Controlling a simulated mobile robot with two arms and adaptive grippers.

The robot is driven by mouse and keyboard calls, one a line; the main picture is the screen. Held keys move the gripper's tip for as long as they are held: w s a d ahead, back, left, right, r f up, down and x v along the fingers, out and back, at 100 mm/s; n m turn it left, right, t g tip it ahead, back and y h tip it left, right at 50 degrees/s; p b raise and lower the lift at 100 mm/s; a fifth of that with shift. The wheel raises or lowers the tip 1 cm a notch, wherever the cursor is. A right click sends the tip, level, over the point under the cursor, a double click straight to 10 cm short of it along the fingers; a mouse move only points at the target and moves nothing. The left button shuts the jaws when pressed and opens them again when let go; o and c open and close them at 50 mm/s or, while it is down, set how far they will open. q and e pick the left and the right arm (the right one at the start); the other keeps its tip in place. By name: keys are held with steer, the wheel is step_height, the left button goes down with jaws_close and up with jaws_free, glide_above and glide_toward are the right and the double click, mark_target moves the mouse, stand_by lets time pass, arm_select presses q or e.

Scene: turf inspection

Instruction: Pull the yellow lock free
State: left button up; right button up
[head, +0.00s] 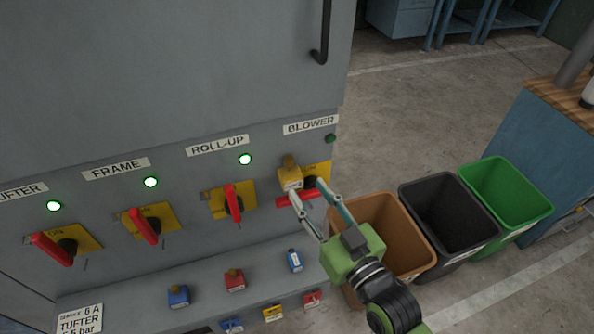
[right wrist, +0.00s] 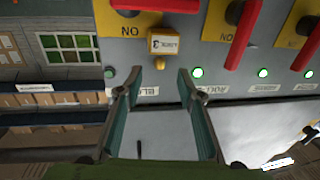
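The yellow lock (head: 290,179) hangs at the BLOWER switch on the grey cabinet, next to the red handle (head: 295,199), which lies nearly level. In the right wrist view the yellow lock (right wrist: 163,41) shows a white label and sits just beyond the fingertips. My right gripper (head: 308,189) is open in front of the switch. In the right wrist view its two fingers (right wrist: 159,73) are spread wide with nothing between them. The lock's hold on the switch is not clear to see. My left gripper is not in view.
Other red-handled switches, such as ROLL-UP (head: 233,204), sit left under lit green lamps; the BLOWER lamp (head: 330,138) is dark. A ledge below bears blue (head: 178,297) and red (head: 235,281) locks. Brown (head: 410,222), black (head: 458,247) and green (head: 520,222) bins stand right.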

mark_target(290, 166)
steer(key=p+x, duration=0.1)
steer(key=x, duration=0.6)
steer(key=shift+w+a, duration=0.1)
steer(key=shift+w, duration=0.1)
steer(key=shift+c, duration=0.4)
jaws_close()
